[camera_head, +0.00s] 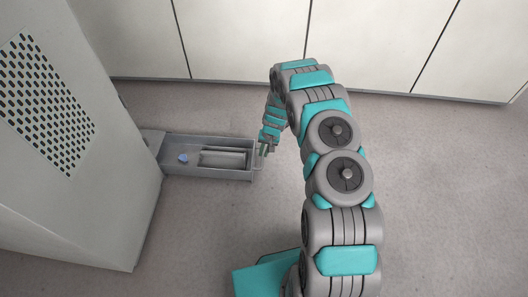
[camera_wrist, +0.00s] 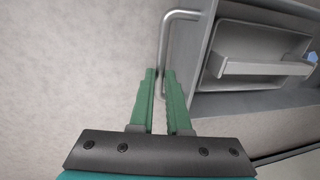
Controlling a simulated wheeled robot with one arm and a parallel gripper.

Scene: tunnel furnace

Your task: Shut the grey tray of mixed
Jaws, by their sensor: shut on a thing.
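The grey tray (camera_head: 206,173) is pulled out from the lower side of the big light cabinet and stands open over the floor. In the wrist view its grey front wall (camera_wrist: 203,50) is at the right. A metal bar handle (camera_wrist: 164,45) is on its front. My gripper (camera_wrist: 159,73) is shut on the handle, with one green finger on each side of it; it also shows in the head view (camera_head: 264,150), at the tray's right end. Inside the tray lie a grey box-like piece (camera_head: 223,158) and a small blue object (camera_head: 183,158).
The light cabinet (camera_head: 75,130) with a perforated panel (camera_head: 45,100) fills the left. White wall panels (camera_head: 245,40) run along the back. The grey floor (camera_head: 200,235) around the tray is clear.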

